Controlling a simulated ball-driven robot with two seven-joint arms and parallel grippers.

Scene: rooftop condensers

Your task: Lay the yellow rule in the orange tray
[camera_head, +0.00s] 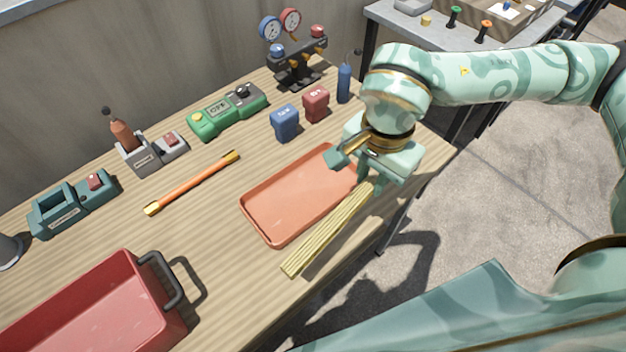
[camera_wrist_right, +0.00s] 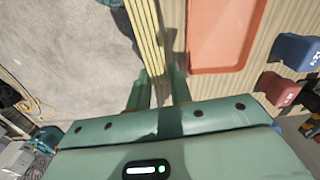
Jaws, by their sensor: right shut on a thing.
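The yellow rule (camera_head: 325,232) is a long, folded bundle of yellow strips. It lies beside the near right long side of the orange tray (camera_head: 287,205), outside the rim and roughly along it. My right gripper (camera_head: 371,184) is shut on the rule's far right end. In the right wrist view the rule (camera_wrist_right: 147,38) runs away from between the two fingers of my right gripper (camera_wrist_right: 160,84). The orange tray (camera_wrist_right: 222,38) is at its right there, empty where I see it. I cannot tell whether the rule touches the table. My left gripper is not in view.
A red bin (camera_head: 95,305) with a dark handle stands at the lower left. An orange rod (camera_head: 192,183) lies left of the tray. Blue (camera_head: 285,122) and red (camera_head: 315,104) blocks and a gauge stand (camera_head: 297,60) are behind it. The table edge is close on the right.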

